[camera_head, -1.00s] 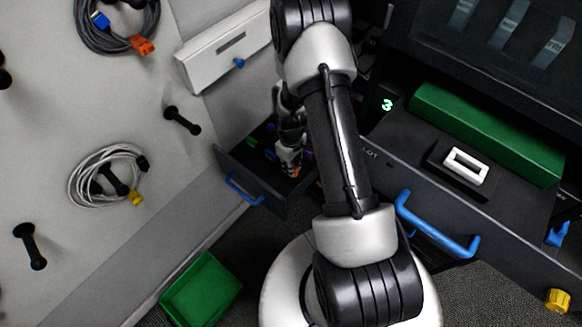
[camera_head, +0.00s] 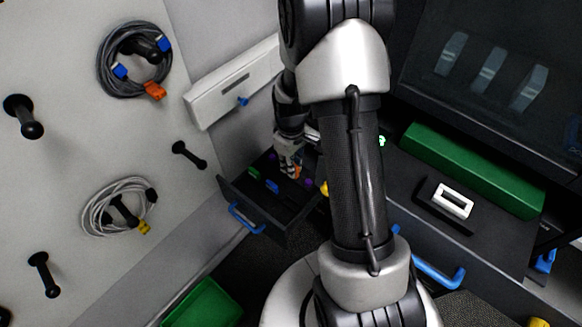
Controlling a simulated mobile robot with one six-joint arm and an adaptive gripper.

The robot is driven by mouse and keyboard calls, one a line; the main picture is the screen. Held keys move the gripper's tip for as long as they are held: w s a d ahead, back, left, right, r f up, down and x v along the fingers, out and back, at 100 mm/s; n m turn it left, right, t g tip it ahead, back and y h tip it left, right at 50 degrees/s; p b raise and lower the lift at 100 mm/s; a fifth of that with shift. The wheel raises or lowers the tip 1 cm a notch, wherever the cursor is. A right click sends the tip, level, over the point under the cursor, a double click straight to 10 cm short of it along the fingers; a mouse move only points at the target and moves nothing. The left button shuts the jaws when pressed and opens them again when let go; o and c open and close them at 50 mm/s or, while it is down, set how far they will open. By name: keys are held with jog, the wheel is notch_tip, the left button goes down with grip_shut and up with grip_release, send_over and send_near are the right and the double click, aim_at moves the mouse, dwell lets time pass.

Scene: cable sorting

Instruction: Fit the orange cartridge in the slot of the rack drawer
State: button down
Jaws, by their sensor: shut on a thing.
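My gripper (camera_head: 290,169) is small in the picture, pointing down at the open drawer (camera_head: 285,221) with a blue handle (camera_head: 246,218). It is shut on the orange cartridge (camera_head: 297,172), of which only a small part shows beside the fingers. I cannot tell whether the cartridge is clear of the drawer floor. On the right, a wide dark drawer front with a blue handle (camera_head: 440,275) has a white-framed rectangular slot (camera_head: 453,201) on its top. My arm hides part of the space between.
Green (camera_head: 253,172) and blue (camera_head: 271,186) pieces lie in the open drawer; a yellow one (camera_head: 324,188) shows beside my arm. A long green block (camera_head: 470,170) lies behind the slot. Coiled cables (camera_head: 135,60) and pegs are on the left wall. A green bin (camera_head: 203,304) stands below.

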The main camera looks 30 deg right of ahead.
jog(key=shift+r+p, duration=0.9)
jog(key=shift+r, duration=0.5)
